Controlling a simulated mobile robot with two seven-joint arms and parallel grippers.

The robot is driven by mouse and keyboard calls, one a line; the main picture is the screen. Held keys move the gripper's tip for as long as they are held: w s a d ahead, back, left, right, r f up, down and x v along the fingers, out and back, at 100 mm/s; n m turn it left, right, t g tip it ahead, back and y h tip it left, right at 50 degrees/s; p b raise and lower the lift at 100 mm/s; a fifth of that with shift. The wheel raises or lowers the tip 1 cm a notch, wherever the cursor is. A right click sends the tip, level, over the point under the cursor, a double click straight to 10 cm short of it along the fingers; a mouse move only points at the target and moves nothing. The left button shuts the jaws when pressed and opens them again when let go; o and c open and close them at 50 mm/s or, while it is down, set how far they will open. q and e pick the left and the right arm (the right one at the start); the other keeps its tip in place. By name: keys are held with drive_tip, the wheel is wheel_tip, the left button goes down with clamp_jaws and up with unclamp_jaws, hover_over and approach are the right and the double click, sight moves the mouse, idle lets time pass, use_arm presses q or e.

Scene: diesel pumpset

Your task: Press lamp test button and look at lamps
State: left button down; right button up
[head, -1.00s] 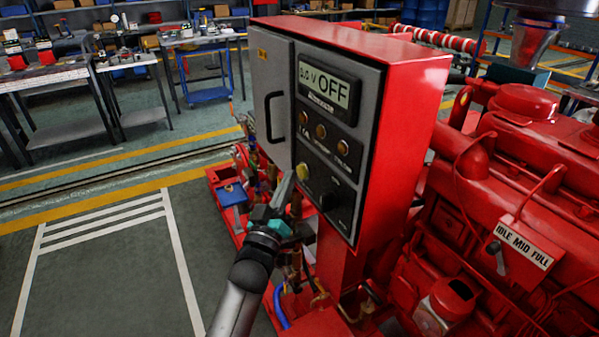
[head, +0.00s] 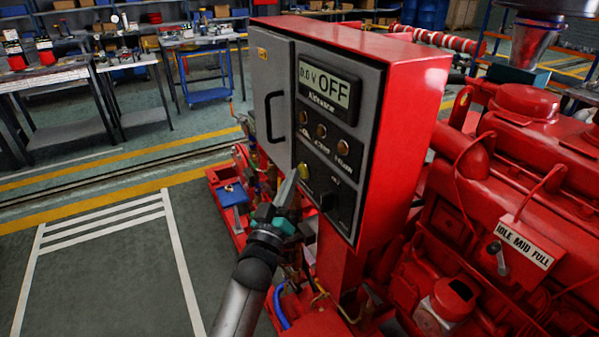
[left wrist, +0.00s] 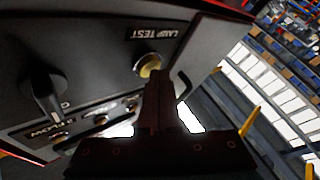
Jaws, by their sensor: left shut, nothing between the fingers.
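The lamp test button (head: 304,172) is a round yellow button on the dark panel of the red control box. In the left wrist view the button (left wrist: 150,64) sits beside its LAMP TEST label. My left gripper (head: 293,172) is shut and empty, with its tips just left of the button. In the left wrist view the tips (left wrist: 157,75) overlap the button's lower edge; I cannot tell whether they touch it. Three lamps (head: 321,131) in a slanting row above the button look dull amber, with no clear glow. My right gripper is not in view.
The display (head: 328,88) reads 0.0 V OFF. A black rotary knob (head: 327,201) is right of the button. A grey door with a black handle (head: 273,117) is on the left. The red engine (head: 500,180) fills the right side. Floor at left is clear.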

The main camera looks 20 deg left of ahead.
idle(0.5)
use_arm(q)
drive_tip(key=shift+s+a+p, duration=0.45)
drive_tip(key=shift+s+a, duration=0.05)
drive_tip(key=shift+s, duration=0.1)
drive_tip(key=s+a+p, duration=0.1)
drive_tip(key=s, duration=0.1)
drive_tip(key=s+a+p, duration=0.1)
drive_tip(key=a, duration=0.1)
drive_tip(key=shift+s+a, duration=0.15)
drive_tip(key=shift+s, duration=0.2)
idle(0.6)
